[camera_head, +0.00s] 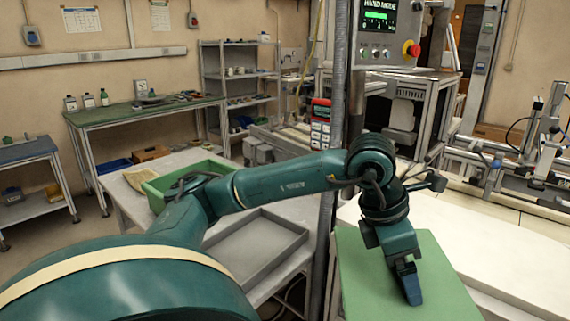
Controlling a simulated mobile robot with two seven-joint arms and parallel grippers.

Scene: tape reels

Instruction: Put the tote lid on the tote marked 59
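A flat, plain green panel (365,265) lies at the lower right and runs out of the bottom of the picture; it may be the tote lid. My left arm reaches across from the left, and its gripper (409,283) points down over this panel. I cannot tell whether the fingers touch it, or whether they are open or shut. A green open tote (155,192) stands on the table at left centre, with dark items in it, partly hidden by my arm. No number 59 is readable on any tote. My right gripper is not in view.
A pale surface (475,235) right of the green panel looks clear.

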